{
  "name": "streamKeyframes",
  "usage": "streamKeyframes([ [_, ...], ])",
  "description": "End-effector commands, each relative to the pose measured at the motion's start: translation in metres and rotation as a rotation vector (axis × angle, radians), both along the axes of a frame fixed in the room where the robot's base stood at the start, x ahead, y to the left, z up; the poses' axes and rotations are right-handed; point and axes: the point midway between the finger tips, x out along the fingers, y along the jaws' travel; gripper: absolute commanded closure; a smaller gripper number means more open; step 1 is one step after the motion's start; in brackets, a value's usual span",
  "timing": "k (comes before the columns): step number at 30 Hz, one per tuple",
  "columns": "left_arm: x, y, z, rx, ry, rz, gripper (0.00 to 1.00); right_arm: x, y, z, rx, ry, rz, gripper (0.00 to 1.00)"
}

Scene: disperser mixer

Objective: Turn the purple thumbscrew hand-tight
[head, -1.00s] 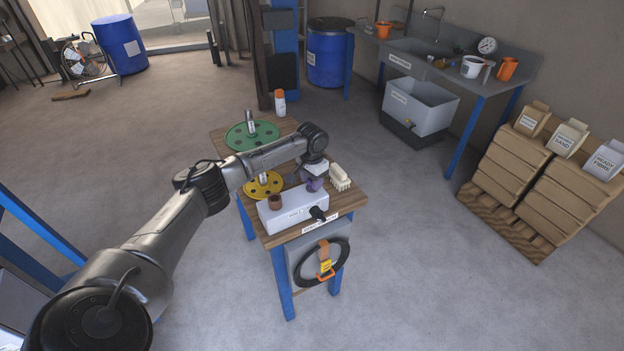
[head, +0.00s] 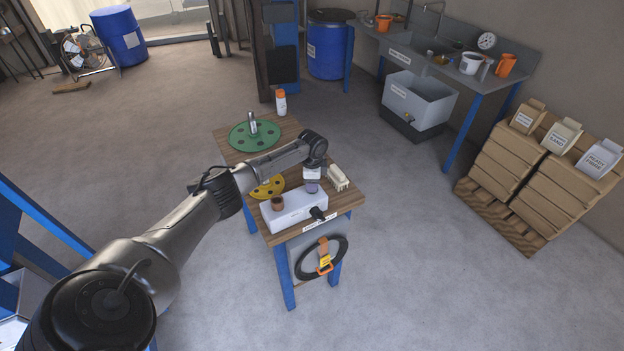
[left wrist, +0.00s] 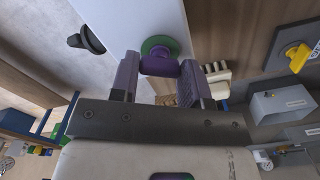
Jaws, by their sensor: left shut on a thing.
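The purple thumbscrew (left wrist: 160,66) shows in the left wrist view between my fingers, with a green ring at its far end. My left gripper (left wrist: 158,72) is shut on it, one purplish finger on each side. In the head view my left gripper (head: 312,186) points down at the back right end of the white box (head: 291,211). The fingers and the thumbscrew blend there, so the screw is hard to make out. The white box also shows in the left wrist view (left wrist: 135,17). My right gripper is in neither view.
Behind are a yellow disc (head: 267,187), a green disc (head: 254,136) and an orange-capped bottle (head: 281,102) on the wooden table (head: 228,152).

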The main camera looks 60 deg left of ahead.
Motion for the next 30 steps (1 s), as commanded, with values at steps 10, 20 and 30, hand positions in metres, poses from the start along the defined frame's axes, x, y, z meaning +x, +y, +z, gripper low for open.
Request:
streamKeyframes([
  [10, 0.0003, -0.0009, 0.0, -0.002, -0.001, -0.178, 0.81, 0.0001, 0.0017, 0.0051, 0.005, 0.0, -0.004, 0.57],
  [20, 0.0003, -0.0007, -0.0002, -0.002, 0.0, -0.232, 0.81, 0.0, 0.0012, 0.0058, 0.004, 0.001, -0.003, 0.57],
  [30, 0.0004, -0.0007, -0.0001, -0.002, 0.0, -0.234, 0.81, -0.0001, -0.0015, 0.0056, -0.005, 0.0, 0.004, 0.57],
])
